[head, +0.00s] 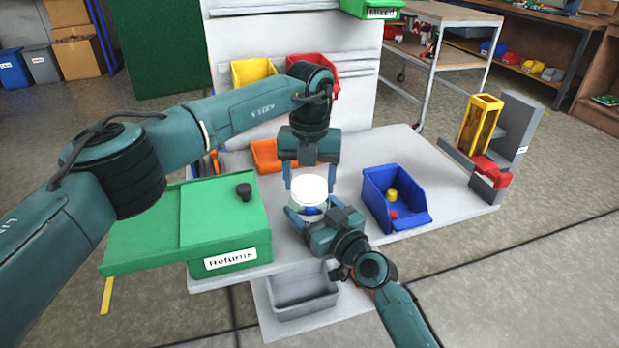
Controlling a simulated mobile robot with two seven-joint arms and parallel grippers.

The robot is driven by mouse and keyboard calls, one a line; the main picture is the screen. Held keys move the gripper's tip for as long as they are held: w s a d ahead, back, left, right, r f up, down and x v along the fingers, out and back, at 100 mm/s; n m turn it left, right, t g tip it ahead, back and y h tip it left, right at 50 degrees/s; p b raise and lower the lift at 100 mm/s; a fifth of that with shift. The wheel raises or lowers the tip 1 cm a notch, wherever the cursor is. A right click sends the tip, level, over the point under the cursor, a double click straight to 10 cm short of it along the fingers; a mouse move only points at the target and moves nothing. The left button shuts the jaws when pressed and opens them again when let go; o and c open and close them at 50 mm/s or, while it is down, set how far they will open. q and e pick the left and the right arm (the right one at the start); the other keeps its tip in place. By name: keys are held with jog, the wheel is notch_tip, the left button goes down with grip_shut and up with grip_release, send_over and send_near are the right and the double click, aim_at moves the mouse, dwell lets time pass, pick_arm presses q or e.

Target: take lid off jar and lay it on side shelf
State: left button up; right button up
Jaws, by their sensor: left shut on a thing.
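A jar (309,208) with a clear body and something blue inside stands upright near the table's front edge. Its round white lid (309,188) sits at the jar's top. My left gripper (310,181) points straight down and is shut on the lid, a finger on either side. Whether the lid touches the jar's rim cannot be told. My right gripper (308,213) reaches in from the lower right with its fingers around the jar body. Its grip on the glass is partly hidden. I cannot tell which surface is the side shelf.
A green box labelled Returns (231,259) with a black-knobbed cover is at left. A blue bin (405,215) with small yellow and red items stands at right. An orange bin (266,157) is behind. A grey stand (514,130) is at far right. The tabletop (440,190) right of the blue bin is clear.

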pick_arm(q)
jog(key=n, duration=0.8)
jog(key=shift+n, duration=0.4)
jog(key=n, duration=0.4)
jog(key=shift+r, duration=0.1)
jog(key=n, duration=0.5)
jog(key=shift+n, duration=0.3)
jog(key=shift+r, duration=0.15)
jog(key=shift+r, duration=0.95)
jog(key=shift+r, duration=0.1)
